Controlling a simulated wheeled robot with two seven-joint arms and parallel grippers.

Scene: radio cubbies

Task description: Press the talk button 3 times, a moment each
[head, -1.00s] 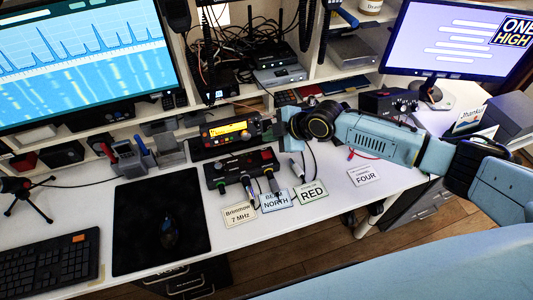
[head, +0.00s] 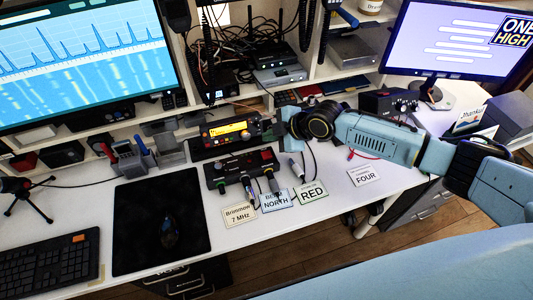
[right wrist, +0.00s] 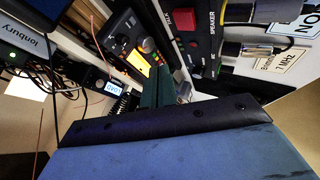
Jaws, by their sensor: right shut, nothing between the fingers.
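A small black radio (head: 232,131) with a lit yellow display stands on the desk in the head view. Its display also shows in the right wrist view (right wrist: 138,63). In front of it lies a black control box (head: 240,170) with cables plugged into its front. A square red button (right wrist: 184,19) sits on this box's top in the right wrist view. My right gripper (head: 270,129) is shut and empty, at the radio's right end, behind the box. Its tips overlap the radio in view, so contact cannot be told. My left gripper is out of view.
Paper labels, including RED (head: 311,192) and FOUR (head: 363,175), lie near the desk's front edge. A black mouse mat (head: 140,225) lies left of the box. Shelves with cabled equipment stand behind. A black unit (head: 388,102) stands behind my right arm.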

